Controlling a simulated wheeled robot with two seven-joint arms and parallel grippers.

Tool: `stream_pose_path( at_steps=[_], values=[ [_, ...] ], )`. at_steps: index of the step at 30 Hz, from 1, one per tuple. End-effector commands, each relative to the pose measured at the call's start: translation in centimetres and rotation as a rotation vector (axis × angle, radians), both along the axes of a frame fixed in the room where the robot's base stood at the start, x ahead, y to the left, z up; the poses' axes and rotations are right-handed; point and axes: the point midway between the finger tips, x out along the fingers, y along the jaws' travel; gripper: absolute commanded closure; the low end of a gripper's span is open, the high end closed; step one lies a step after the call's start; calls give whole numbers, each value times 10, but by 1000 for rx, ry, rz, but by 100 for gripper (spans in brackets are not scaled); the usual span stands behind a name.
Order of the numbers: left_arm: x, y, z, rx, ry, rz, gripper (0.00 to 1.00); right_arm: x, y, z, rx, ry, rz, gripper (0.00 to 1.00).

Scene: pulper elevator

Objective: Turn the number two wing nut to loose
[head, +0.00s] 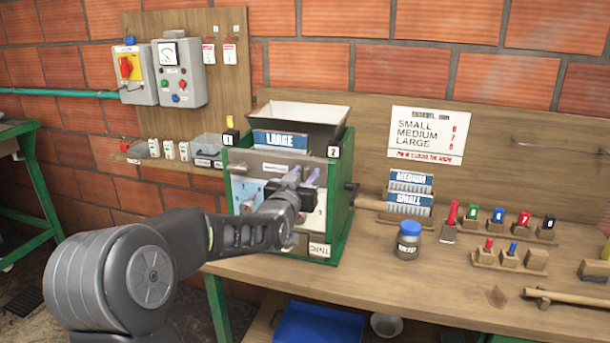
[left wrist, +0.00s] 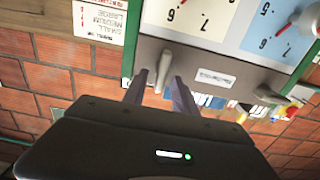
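The green-framed machine (head: 340,215) stands on the bench with a metal front bar (head: 262,166). A number 2 tag (head: 333,151) is at its upper right corner, and a number 1 tag (head: 228,140) at its upper left. My left gripper (head: 308,176) is in front of the machine's upper right front. In the left wrist view, its two fingers (left wrist: 162,84) are apart, with a small pale metal piece (left wrist: 164,66) between them, likely the wing nut. I cannot tell whether they touch it. The gripper hides this piece in the head view. My right gripper is not in view.
The hopper (head: 305,112) tops the machine. A blue-lidded jar (head: 407,243) and slotted plates (head: 410,188) stand to its right, with several coloured tools (head: 497,224) beyond. A sign (head: 427,134) hangs behind. The bench front is mostly clear.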

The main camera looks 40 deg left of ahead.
Motion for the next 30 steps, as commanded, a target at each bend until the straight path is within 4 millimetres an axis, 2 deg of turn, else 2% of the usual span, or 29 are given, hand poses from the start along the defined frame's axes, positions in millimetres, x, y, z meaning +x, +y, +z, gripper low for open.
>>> stream_pose_path(
  at_steps=[1,12,23,30],
  values=[
    [0,0,0,0,0,0,72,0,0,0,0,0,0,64],
    [0,0,0,0,0,0,100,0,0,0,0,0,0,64],
    [0,0,0,-1,0,0,100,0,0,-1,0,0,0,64],
    [0,0,-3,-32,-11,-1,100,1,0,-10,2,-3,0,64]
  ],
)
